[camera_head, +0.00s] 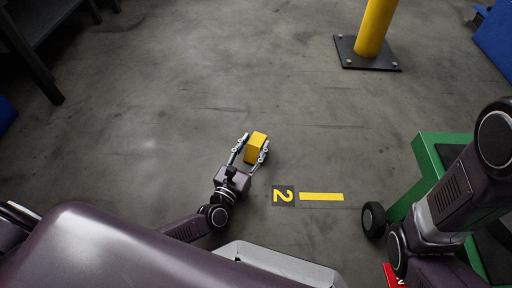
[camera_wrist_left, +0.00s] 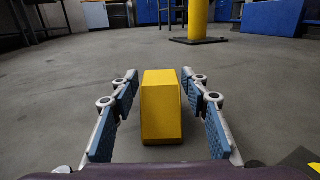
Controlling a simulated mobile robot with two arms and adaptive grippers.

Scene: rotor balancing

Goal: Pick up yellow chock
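The yellow chock (camera_head: 257,146) is a small wedge-like block on the grey floor, near the middle of the head view. My left gripper (camera_head: 253,143) is down at floor level with its two fingers on either side of the chock. In the left wrist view the chock (camera_wrist_left: 161,108) stands between the fingers of the left gripper (camera_wrist_left: 160,92), with a visible gap on both sides, so the fingers are open and not clamped on it. My right arm comes in at the right of the head view, but its gripper is not visible.
A green cart (camera_head: 430,152) with a dark wheel (camera_head: 374,220) stands at the right. A yellow post (camera_head: 375,28) on a black base plate rises at the back. Floor behind the chock is clear.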

